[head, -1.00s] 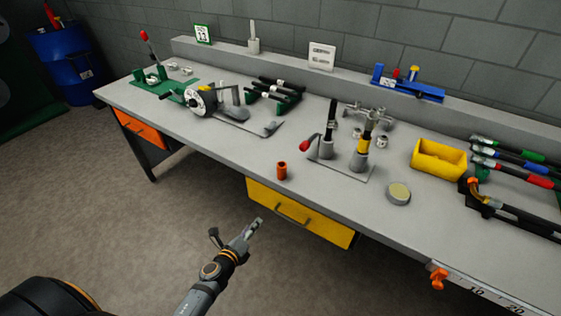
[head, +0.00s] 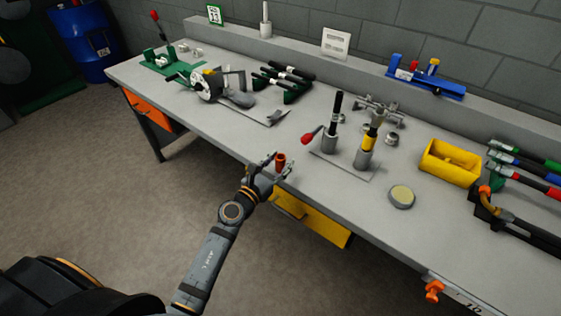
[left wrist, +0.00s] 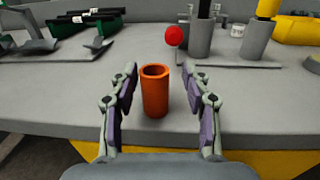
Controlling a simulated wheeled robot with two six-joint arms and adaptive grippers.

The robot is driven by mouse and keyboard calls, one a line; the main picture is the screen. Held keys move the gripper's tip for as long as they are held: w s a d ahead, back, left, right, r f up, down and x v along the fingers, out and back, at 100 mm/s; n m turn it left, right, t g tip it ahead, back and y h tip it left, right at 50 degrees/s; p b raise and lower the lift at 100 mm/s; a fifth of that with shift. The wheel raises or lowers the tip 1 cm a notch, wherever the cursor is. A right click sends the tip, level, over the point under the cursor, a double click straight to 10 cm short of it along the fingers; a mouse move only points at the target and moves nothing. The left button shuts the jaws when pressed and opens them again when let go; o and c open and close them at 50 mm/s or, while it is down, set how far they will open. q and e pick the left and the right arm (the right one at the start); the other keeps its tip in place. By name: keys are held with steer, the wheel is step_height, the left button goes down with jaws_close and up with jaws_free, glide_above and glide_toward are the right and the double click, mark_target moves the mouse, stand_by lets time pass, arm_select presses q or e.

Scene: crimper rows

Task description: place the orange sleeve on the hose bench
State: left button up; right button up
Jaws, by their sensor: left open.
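The orange sleeve (head: 280,161) stands upright on the grey bench (head: 225,140) near its front edge. It is a short hollow tube, and its open top shows in the left wrist view (left wrist: 155,92). My left gripper (head: 272,169) is at the front edge of the bench, by the sleeve. In the left wrist view its two fingers (left wrist: 156,98) are spread, one on each side of the sleeve, with a gap on both sides. My right gripper is not in view.
Behind the sleeve stand a red-knobbed lever (head: 311,135) and a tool with grey cylinders (head: 364,158). A round tin (head: 401,197) and a yellow bin (head: 450,162) are to the right. A yellow drawer (head: 320,224) is below. Bench around the sleeve is clear.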

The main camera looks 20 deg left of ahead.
arm_select(q)
steer(key=shift+w+d+f, duration=0.1)
steer(key=shift+w+d, duration=0.05)
steer(key=shift+w, duration=0.5)
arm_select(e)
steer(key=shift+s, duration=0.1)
arm_select(q)
steer(key=shift+s, duration=0.1)
steer(key=shift+c, duration=1.2)
steer(key=c, duration=0.6)
steer(key=shift+r, duration=0.3)
steer(key=shift+c, duration=0.2)
steer(key=r+p, duration=0.3)
steer(key=r, duration=0.1)
steer(key=shift+s+p, duration=0.3)
steer(key=shift+p, duration=0.05)
steer(key=s+r+p, duration=0.3)
steer(key=s+r, duration=0.5)
steer(key=s, duration=0.5)
steer(key=shift+s+r, duration=0.2)
steer(key=shift+r, duration=0.05)
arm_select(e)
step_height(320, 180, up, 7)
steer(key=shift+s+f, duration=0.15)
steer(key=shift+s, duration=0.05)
